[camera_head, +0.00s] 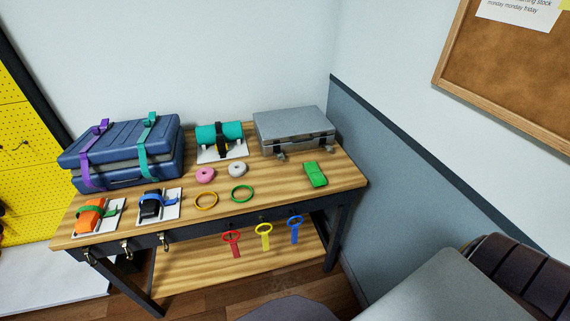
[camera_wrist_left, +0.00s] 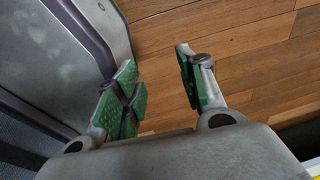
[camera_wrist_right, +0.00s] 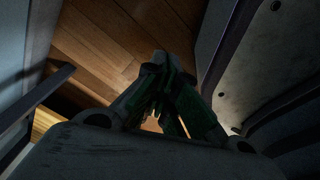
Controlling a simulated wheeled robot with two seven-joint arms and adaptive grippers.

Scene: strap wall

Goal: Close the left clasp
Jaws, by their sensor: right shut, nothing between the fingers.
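A grey hard case (camera_head: 292,126) lies at the back right of the wooden table in the head view. A small left clasp (camera_head: 281,156) and a right clasp (camera_head: 324,144) show at its front edge. Both look like they jut out below the lid seam, but they are too small to tell whether they are latched. Neither gripper shows in the head view. My left gripper (camera_wrist_left: 162,88) is open and empty over the wooden floor in the left wrist view. My right gripper (camera_wrist_right: 168,85) is shut and empty in the dark right wrist view. Both are away from the case.
The table (camera_head: 340,180) also holds a blue case (camera_head: 120,150) with straps, a teal roll (camera_head: 219,133), a green block (camera_head: 315,174), rings and small strapped boards. Several carabiners and coloured loops hang at its front. A blue-grey wall panel (camera_head: 390,180) stands right of the table.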

